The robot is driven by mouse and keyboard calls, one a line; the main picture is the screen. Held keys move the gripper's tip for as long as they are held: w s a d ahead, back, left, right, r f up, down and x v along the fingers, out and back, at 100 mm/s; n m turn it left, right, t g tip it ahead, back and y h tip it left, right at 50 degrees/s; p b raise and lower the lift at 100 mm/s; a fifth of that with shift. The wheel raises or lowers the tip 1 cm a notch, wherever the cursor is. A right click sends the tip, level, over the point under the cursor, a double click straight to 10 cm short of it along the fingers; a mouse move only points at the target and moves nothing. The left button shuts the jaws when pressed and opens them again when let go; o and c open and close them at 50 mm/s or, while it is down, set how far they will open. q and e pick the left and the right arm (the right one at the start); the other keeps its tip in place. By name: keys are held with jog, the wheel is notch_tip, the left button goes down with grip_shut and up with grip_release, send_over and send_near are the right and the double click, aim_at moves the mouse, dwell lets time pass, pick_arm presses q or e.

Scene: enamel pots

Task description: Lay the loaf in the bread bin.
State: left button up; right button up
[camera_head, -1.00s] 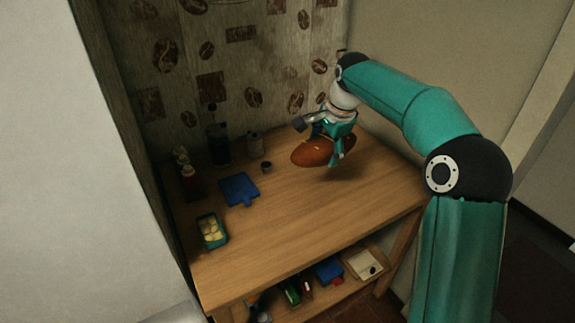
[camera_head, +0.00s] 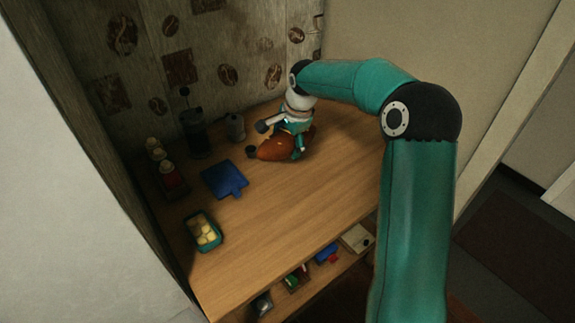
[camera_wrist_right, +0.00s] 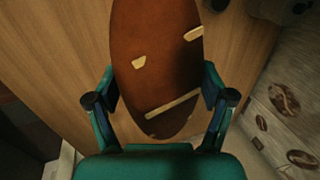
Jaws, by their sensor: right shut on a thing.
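The brown loaf (camera_head: 270,150), with pale score marks, is at the back of the wooden table. It fills the middle of the right wrist view (camera_wrist_right: 158,85). My right gripper (camera_head: 298,146) is shut on the loaf, with one finger on each side in the wrist view (camera_wrist_right: 160,98). I cannot tell whether the loaf touches the table. I cannot make out a bread bin for certain. A cream box-like thing with a dark knob (camera_head: 355,238) is on the lower shelf, partly under the tabletop. My left gripper is out of view.
A small dark cup (camera_head: 251,152) is close to the loaf's left end. A blue board (camera_head: 223,178), a teal tray with pale round things (camera_head: 203,232), a dark grinder (camera_head: 196,135) and a grey canister (camera_head: 235,127) stand left. The table's right and front are clear.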

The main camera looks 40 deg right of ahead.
aim_at(286, 172)
notch_tip(286, 172, down, 10)
jog(key=shift+r, duration=0.2)
dwell(0.3)
jog(key=o, duration=1.4)
jog(key=shift+s, duration=0.1)
jog(key=shift+c, duration=0.2)
jog(key=shift+r, duration=0.1)
